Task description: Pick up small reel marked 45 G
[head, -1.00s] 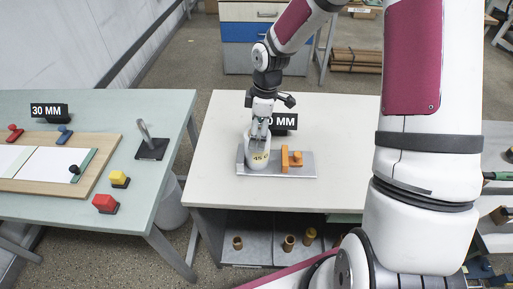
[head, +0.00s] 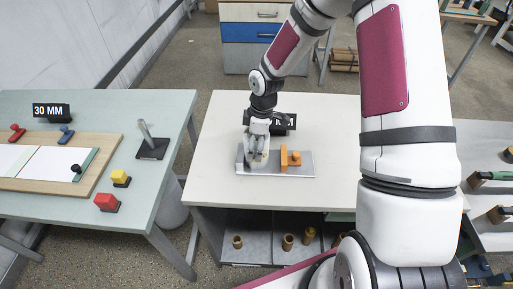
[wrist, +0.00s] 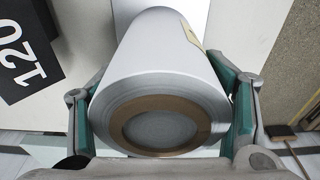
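The small reel, a pale roll with a brown core ring, stands on the grey tray (head: 300,173) on the middle table, mostly behind my gripper (head: 258,152) in the head view. In the wrist view the reel (wrist: 160,85) fills the middle, its cored end facing the camera. A yellow label edge (wrist: 193,33) shows on its side; its text is not readable there. The green-padded fingers of my gripper (wrist: 160,105) are spread on both sides of the reel, very close to it. I cannot tell whether the pads press on it.
An orange block fixture (head: 285,158) is on the tray right of the reel. A black sign (head: 284,122) stands just behind; it reads 120 in the wrist view (wrist: 22,55). The right part of the tabletop (head: 335,145) is clear.

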